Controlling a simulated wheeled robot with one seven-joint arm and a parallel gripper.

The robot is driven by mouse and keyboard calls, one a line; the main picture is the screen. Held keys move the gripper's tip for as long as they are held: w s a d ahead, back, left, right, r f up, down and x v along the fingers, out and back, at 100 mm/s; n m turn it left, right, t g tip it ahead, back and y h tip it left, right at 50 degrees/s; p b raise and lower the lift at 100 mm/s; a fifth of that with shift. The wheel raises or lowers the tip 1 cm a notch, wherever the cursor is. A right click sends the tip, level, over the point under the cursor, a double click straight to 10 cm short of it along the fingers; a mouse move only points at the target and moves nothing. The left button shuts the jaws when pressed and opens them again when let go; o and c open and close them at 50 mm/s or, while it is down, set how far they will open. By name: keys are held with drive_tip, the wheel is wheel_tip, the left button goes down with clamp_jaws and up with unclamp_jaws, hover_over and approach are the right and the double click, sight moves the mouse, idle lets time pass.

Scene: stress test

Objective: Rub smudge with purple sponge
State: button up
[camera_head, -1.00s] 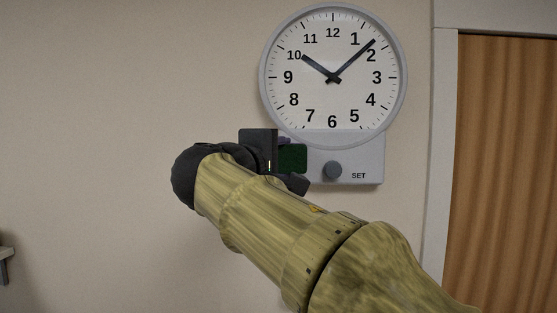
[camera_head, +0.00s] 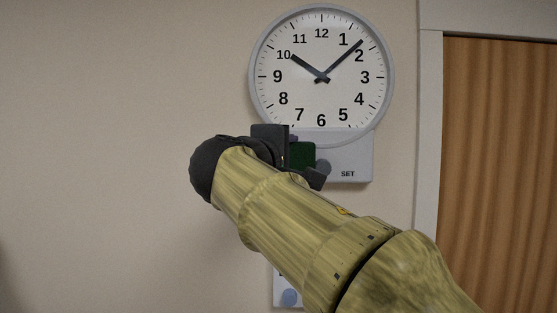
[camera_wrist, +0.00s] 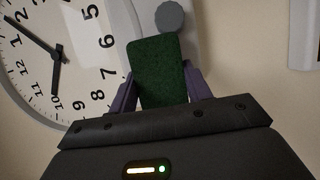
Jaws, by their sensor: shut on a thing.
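My gripper (camera_wrist: 160,95) is shut on a flat dark green pad, the only sponge-like thing in view (camera_wrist: 158,70); the pad also shows in the head view (camera_head: 301,155). Contact with the panel cannot be judged. No smudge is clearly visible; a faint grey patch lies on the clock face in the wrist view, possibly a shadow.
A wooden door (camera_head: 500,150) in a pale frame is at the right. Another small panel (camera_head: 288,283) shows below my arm. The wall at left is clear.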

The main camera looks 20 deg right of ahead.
drive_tip(key=shift+d, duration=0.1)
drive_tip(key=shift+w+a, duration=0.3)
drive_tip(key=shift+a, duration=0.55)
drive_tip(key=shift+w+a, duration=0.3)
drive_tip(key=shift+a, duration=0.55)
drive_tip(key=shift+s, duration=0.15)
drive_tip(key=shift+s+a+b, duration=0.3)
drive_tip(key=shift+s, duration=0.65)
drive_tip(key=shift+s+a+b, duration=0.35)
drive_tip(key=shift+s, duration=0.55)
drive_tip(key=shift+s+a+b, duration=0.3)
drive_tip(key=shift+s, duration=0.65)
drive_tip(key=shift+s+a+b, duration=0.25)
drive_tip(key=shift+s, duration=0.45)
drive_tip(key=shift+s+a+b, duration=0.2)
drive_tip(key=shift+s, duration=0.5)
drive_tip(key=shift+w, duration=0.1)
